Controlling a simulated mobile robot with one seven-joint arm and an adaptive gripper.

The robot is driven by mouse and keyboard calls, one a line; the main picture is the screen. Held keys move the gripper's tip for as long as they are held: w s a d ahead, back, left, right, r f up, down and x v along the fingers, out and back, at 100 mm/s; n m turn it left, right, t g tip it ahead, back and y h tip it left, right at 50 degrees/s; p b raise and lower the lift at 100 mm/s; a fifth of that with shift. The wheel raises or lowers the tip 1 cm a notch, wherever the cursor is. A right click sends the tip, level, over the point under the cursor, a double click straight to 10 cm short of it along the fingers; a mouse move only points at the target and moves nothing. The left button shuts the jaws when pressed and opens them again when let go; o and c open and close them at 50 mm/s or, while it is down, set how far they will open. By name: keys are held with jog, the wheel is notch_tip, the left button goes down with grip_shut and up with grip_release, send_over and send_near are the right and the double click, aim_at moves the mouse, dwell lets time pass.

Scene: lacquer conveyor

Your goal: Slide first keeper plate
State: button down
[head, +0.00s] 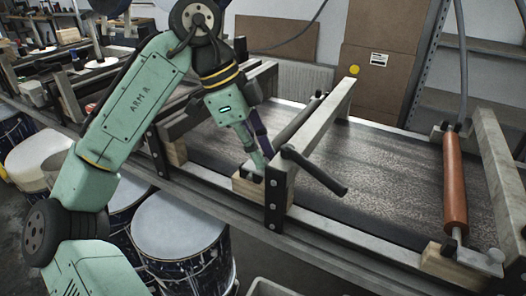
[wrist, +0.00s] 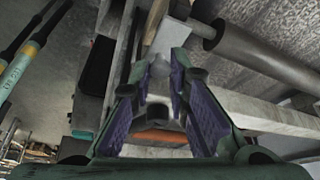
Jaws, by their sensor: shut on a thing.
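My gripper (head: 260,158) reaches down at the near end of the dark roller, over a pale wooden block (head: 246,188) on the conveyor's near rail. In the wrist view its purple-padded fingers (wrist: 163,85) stand on both sides of a small grey metal piece (wrist: 159,71), which looks like part of the keeper plate. The fingers are closed on it. Most of this plate is hidden by the fingers in the head view. Another keeper plate (head: 478,262), pale metal, lies by the near end of the orange roller (head: 454,185) at the right.
A grey crossbar (head: 325,115) and a dark handle (head: 315,172) stand close to the right of my gripper. The dark roller (head: 297,122) runs behind it. Blue drums (head: 180,235) stand below the near rail.

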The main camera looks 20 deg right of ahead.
jog(key=shift+w+d, duration=0.1)
jog(key=shift+d, duration=0.1)
jog(key=c, duration=1.5)
grip_release()
jog(key=shift+d, duration=0.1)
jog(key=shift+f, duration=0.1)
